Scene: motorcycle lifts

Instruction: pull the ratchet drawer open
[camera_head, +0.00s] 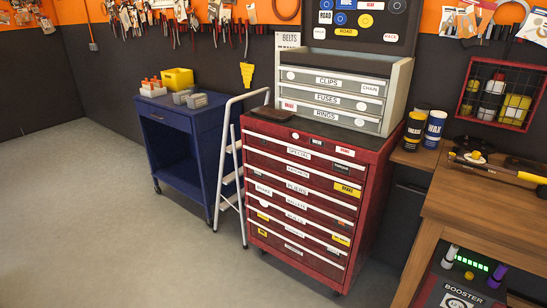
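A red tool cabinet (345,218) stands right of centre on casters. Its front has several stacked drawers with white handle strips, and all look shut. One drawer label reads PLIERS (297,188). Another label, higher up, seems to read SPECIAL (298,154). The other labels are too small to read surely, so I cannot tell which drawer is the ratchet drawer. Neither of my grippers is in view.
A grey chest (335,92) with CLIPS, FUSES and RINGS drawers sits on the cabinet. A white step ladder (238,170) leans close at its left, beside a blue cart (180,145). A wooden workbench (480,205) stands right. Floor in front is clear.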

